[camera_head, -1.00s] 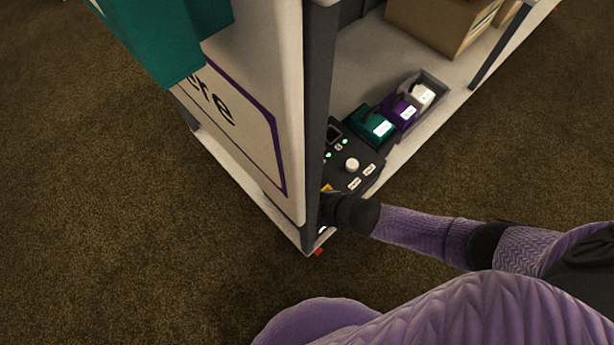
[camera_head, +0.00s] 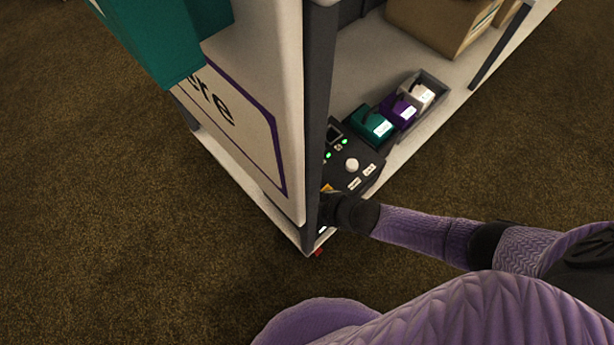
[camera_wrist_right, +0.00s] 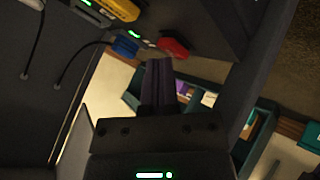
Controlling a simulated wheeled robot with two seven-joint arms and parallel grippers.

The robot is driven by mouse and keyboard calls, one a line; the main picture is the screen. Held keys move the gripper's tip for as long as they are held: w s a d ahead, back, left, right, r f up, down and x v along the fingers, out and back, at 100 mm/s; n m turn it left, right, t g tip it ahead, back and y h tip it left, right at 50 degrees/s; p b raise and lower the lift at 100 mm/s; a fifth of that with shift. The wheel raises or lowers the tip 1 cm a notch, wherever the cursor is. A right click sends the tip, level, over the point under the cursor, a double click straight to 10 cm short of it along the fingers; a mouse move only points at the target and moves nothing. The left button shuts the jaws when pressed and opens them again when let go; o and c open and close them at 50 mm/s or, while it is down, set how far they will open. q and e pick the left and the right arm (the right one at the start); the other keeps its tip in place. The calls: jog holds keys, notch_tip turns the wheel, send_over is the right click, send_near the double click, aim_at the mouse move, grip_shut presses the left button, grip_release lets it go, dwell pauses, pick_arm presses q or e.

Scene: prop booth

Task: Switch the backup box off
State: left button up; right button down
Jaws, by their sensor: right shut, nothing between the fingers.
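A black control panel (camera_head: 347,165) with a white knob, green lights and white labels sits on the lower shelf. I cannot tell which unit is the backup box. The right wrist view shows a red part (camera_wrist_right: 173,47), a blue part (camera_wrist_right: 125,46) and a yellow part (camera_wrist_right: 121,9) on dark units, with small green lights. My right gripper (camera_wrist_right: 158,64) is shut and empty. Its fingertips are just below the red part in that view; contact cannot be told. In the head view its fingers are hidden by the post and wrist. My left gripper is not in view.
A dark corner post (camera_head: 316,110) and a white sign panel (camera_head: 245,125) stand close to my right wrist. Teal, purple and white items (camera_head: 372,123) sit in bins beside the panel. A cardboard box (camera_head: 440,25) is behind. Dark cables (camera_wrist_right: 80,57) hang in the wrist view.

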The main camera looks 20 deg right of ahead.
dwell(0.4)
jog(key=shift+f, duration=0.45)
pick_arm(q)
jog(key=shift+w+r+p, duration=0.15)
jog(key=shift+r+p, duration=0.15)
jog(key=shift+p, duration=0.05)
pick_arm(e)
jog(key=shift+r, duration=0.35)
notch_tip(320, 180, up, 6)
jog(key=p, duration=0.5)
jog(key=shift+r, duration=0.2)
jog(key=shift+f, duration=0.2)
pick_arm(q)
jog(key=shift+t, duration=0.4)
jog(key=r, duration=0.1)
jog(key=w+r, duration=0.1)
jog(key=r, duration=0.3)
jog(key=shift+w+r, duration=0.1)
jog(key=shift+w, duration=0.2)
